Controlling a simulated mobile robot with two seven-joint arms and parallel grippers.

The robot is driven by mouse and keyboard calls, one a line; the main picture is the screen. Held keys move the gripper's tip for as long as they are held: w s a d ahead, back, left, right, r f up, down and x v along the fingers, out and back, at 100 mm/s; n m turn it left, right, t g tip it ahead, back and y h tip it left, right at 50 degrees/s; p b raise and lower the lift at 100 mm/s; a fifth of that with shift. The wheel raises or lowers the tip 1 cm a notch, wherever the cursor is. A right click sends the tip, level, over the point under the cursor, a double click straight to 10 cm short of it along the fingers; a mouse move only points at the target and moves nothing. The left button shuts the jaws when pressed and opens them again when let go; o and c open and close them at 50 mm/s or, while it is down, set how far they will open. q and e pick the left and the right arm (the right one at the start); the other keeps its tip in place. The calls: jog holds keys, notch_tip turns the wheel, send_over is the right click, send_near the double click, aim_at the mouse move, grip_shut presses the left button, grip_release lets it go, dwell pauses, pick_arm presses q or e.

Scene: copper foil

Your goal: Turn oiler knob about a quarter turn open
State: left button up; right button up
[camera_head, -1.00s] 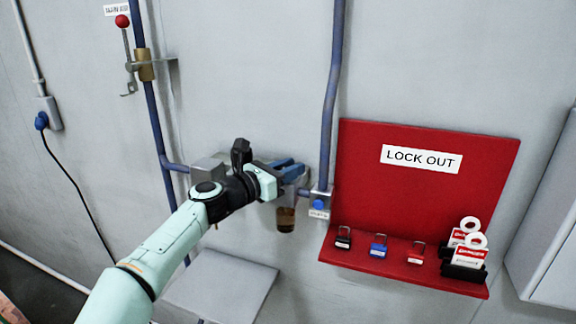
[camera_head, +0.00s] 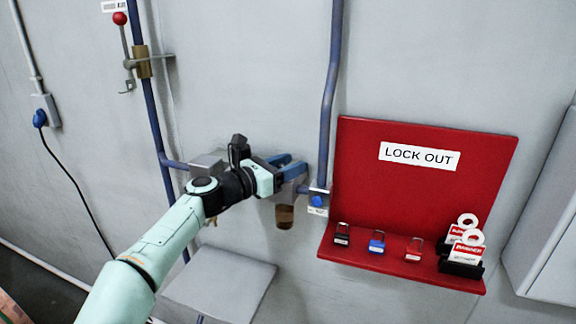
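The oiler's amber cup (camera_head: 285,216) hangs from a small grey unit on the wall pipe, left of the red board. My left gripper (camera_head: 293,167) comes in from the left and is at the top of this unit. Its two blue fingers stand apart, one above the other in the picture. The oiler knob is hidden behind the fingers or too small to make out, so I cannot tell whether they touch it. My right gripper is not in view.
A blue button (camera_head: 317,201) sits on the pipe fitting just right of the gripper. The red lockout board (camera_head: 430,205) holds several padlocks and tags. A grey shelf (camera_head: 222,287) is below the arm. A red-knobbed lever (camera_head: 120,19) is at upper left.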

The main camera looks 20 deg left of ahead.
pick_arm(q)
jog(key=shift+s, duration=0.1)
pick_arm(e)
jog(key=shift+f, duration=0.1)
pick_arm(q)
jog(key=shift+s+a+f, duration=0.1)
jog(key=shift+s+a, duration=0.15)
jog(key=b+v, duration=0.3)
jog(key=v, duration=0.9)
jog(key=shift+s, duration=0.3)
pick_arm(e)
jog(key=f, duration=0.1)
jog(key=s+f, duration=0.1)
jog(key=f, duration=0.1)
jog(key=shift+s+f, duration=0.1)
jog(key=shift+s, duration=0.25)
